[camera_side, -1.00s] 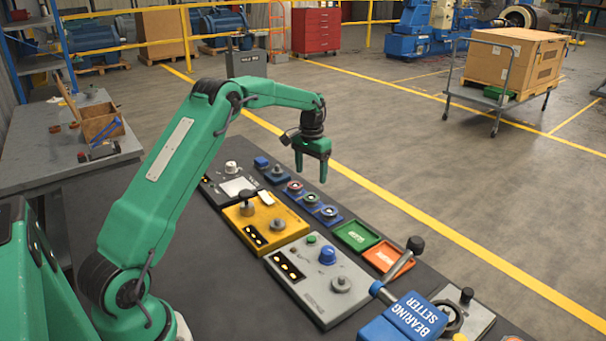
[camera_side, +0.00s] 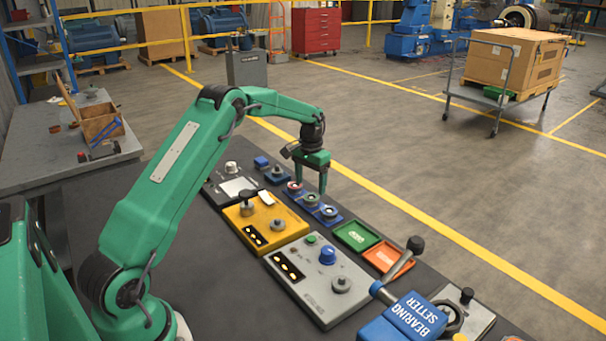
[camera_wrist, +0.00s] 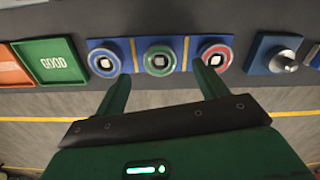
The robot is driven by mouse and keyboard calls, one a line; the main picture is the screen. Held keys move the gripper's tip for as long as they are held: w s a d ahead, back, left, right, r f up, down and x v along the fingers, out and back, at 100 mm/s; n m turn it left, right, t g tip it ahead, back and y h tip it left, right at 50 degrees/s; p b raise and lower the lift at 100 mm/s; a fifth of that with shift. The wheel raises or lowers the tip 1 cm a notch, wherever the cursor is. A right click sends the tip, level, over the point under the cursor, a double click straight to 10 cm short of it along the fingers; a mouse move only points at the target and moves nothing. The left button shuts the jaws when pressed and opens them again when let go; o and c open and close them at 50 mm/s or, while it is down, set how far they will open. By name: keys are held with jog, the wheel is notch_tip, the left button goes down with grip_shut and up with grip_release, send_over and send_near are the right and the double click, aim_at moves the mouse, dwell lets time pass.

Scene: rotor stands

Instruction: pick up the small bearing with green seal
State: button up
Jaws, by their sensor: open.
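The bearing with the green seal (camera_wrist: 160,61) sits in the middle of a blue holder (camera_wrist: 182,45), between a bearing with a blue seal (camera_wrist: 104,62) and one with a red seal (camera_wrist: 217,57). In the side view the green-sealed bearing (camera_side: 311,199) is close below my gripper (camera_side: 309,188). In the wrist view my gripper (camera_wrist: 162,82) is open, its two fingers apart on either side of the green-sealed bearing. The fingers look empty. I cannot tell whether the fingertips have reached the bearing's height.
A green tray (camera_side: 357,236) and an orange tray (camera_side: 387,257) lie to the right of the holder. A yellow panel (camera_side: 268,236) and a grey panel (camera_side: 318,300) lie nearby. A blue bearing setter (camera_side: 405,320) stands in front. A small blue block with a knob (camera_wrist: 274,55) flanks the holder.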

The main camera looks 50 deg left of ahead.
aim_at(310, 198)
jog(key=shift+f, duration=2.2)
jog(key=c, duration=1.1)
jog(key=shift+r, duration=0.2)
jog(key=shift+r, duration=0.6)
jog(key=r, duration=0.1)
jog(key=d+r, duration=0.1)
jog(key=r, duration=0.1)
jog(key=shift+s, duration=0.1)
jog(key=d+r, duration=0.2)
jog(key=d, duration=0.1)
jog(key=s+d+r, duration=0.1)
jog(key=d+r, duration=0.1)
jog(key=d, duration=0.2)
jog(key=d+r, duration=0.2)
jog(key=d, duration=0.1)
jog(key=shift+s+d+r, duration=0.25)
jog(key=shift+s+d, duration=0.05)
jog(key=shift+s, duration=0.1)
